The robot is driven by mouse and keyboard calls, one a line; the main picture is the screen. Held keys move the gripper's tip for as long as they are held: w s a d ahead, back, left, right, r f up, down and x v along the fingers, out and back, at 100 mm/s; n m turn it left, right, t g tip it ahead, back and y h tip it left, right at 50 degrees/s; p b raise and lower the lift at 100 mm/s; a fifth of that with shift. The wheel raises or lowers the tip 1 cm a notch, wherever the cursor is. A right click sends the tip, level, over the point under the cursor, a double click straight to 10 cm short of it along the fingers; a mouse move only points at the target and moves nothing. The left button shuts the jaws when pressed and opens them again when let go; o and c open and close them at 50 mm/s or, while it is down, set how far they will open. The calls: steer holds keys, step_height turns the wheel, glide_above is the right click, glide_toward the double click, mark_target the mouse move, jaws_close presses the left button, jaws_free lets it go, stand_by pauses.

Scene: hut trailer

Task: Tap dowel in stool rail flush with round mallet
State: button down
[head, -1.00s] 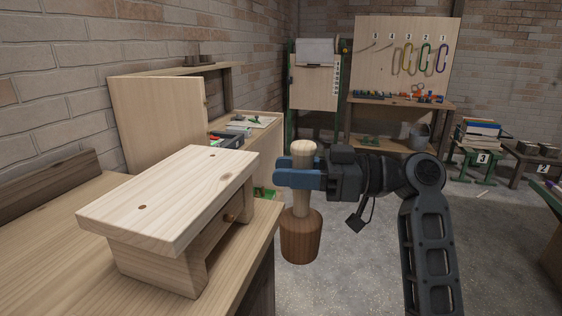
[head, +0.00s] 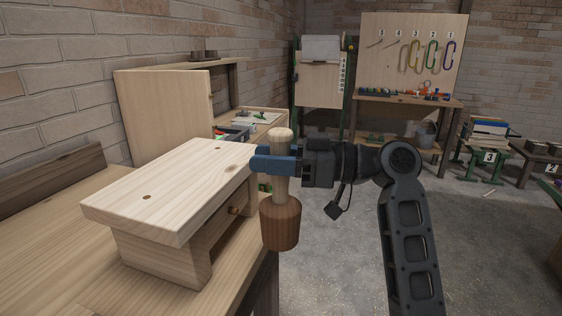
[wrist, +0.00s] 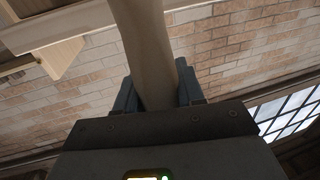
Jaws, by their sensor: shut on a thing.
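My gripper (head: 276,160) is shut on the pale handle of the round mallet (head: 280,222). The mallet hangs head down, its dark wooden head lowest, just right of the stool. In the wrist view the handle (wrist: 146,50) runs between the blue fingers (wrist: 158,92). The pale wooden stool (head: 172,190) stands on the workbench (head: 50,232). The dowel (head: 235,210) shows as a small round end sticking out of the stool rail (head: 222,222), under the seat on the right side. The mallet head is to the right of the dowel, apart from it in the picture.
A cabinet (head: 165,115) and a brick wall (head: 60,80) stand behind the bench. A pegboard (head: 412,50) with coloured carabiners is at the back. Books lie on a small stand (head: 490,135) at the right. The floor right of the bench is open.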

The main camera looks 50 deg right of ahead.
steer(key=shift+r, duration=0.1)
stand_by(0.3)
steer(key=w+d+x, duration=0.1)
steer(key=x, duration=0.4)
steer(key=s+d+b, duration=0.3)
steer(key=d, duration=0.5)
steer(key=shift+d, duration=0.4)
steer(key=a, duration=0.5)
steer(key=s+a, duration=0.1)
steer(key=a, duration=0.1)
steer(key=shift+a, duration=0.4)
steer(key=shift+b, duration=0.45)
